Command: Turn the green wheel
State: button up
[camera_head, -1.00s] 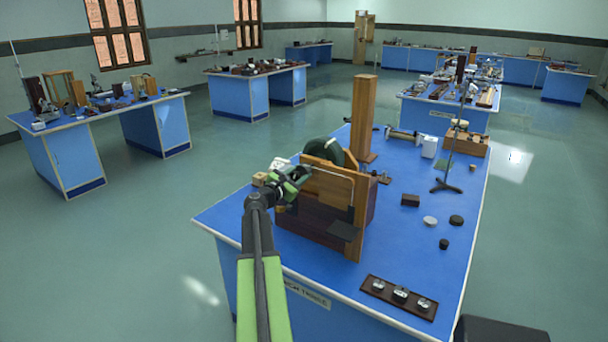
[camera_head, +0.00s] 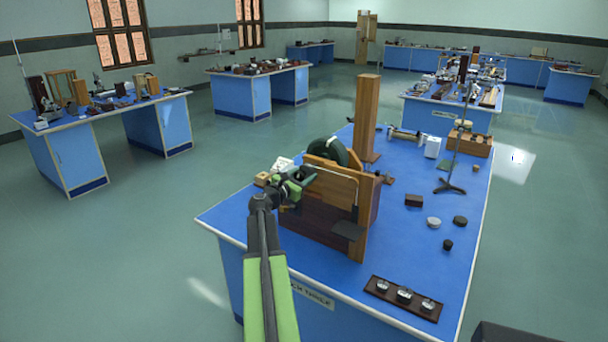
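The green wheel (camera_head: 329,149) is a dark green disc at the back of a wooden apparatus (camera_head: 325,215) on the near blue bench. Only its upper part shows; the wooden panel hides the rest. My gripper (camera_head: 297,181) is at the left end of the apparatus, just left of and nearer than the wheel. Its green and dark fingers overlap the panel's edge in the picture. I cannot tell whether they touch the wheel or the apparatus, or how far apart the fingers are.
A tall wooden post (camera_head: 367,115) stands behind the apparatus. A dark tray (camera_head: 403,298) with small round pieces lies at the bench's front right. Small dark blocks and discs and a stand (camera_head: 450,186) are on the right. Bare blue bench top (camera_head: 400,240) lies between.

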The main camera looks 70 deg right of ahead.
jog(key=shift+o, duration=0.8)
jog(key=shift+w, duration=0.1)
jog(key=w+a, duration=0.3)
jog(key=a, duration=1.4)
jog(key=shift+w, duration=0.2)
